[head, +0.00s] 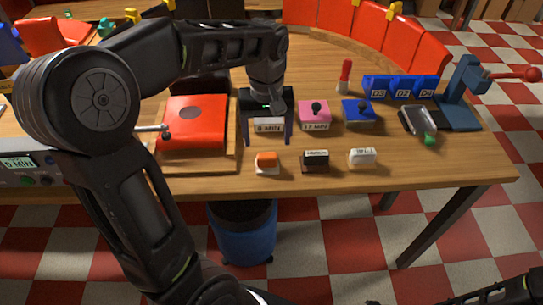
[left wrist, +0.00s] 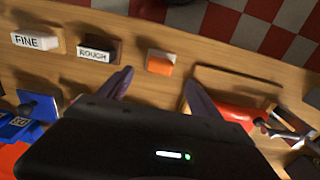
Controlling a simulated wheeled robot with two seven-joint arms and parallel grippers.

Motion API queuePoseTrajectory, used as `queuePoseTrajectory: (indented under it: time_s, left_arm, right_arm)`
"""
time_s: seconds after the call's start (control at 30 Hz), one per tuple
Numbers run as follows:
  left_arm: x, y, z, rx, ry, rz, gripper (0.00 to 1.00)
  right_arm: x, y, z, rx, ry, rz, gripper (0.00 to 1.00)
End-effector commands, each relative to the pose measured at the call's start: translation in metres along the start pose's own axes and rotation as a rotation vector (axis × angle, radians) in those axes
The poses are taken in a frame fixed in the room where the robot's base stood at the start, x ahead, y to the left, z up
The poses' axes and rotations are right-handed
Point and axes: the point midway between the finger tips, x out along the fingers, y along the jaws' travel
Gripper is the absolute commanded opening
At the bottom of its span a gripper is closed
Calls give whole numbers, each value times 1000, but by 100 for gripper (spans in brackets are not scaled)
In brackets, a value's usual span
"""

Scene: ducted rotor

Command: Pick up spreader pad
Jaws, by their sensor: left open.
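A small orange-topped pad on a pale base (head: 266,162) stands near the front edge of the table; it looks like the spreader pad. It also shows as an orange block in the left wrist view (left wrist: 160,63). My left gripper (head: 267,142) is open and empty, pointing down just behind the pad. In the left wrist view its two fingers (left wrist: 157,80) are spread, and the pad lies beyond the tips, between their lines. No contact shows. A dark part of my right arm or gripper shows at the lower right corner of the head view, mostly cut off.
A dark ROUGH block (head: 315,160) and a white FINE block (head: 362,158) stand right of the pad. A red sander-like unit (head: 194,122) on a wooden board is to the left. Pink (head: 314,113) and blue (head: 357,113) boxes stand behind. The front right table is clear.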

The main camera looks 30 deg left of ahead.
Motion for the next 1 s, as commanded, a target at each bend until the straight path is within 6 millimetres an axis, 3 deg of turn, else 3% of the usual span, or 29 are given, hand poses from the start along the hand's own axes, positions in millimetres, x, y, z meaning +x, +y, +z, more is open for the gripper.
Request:
queuePoseTrajectory:
  time_s: [0.17,0.4,0.77,1.0]
  left_arm:
    - [4,0,0,1,-1,0,75]
    - [26,0,0,1,-1,0,75]
    - [30,0,0,1,-2,-1,75]
    - [63,-1,1,0,-4,-2,75]
  right_arm:
    - [0,0,0,0,0,0,0]
    - [-1,0,0,0,1,0,0]
    - [-2,-1,0,0,1,0,0]
    - [-9,-3,0,0,0,0,0]
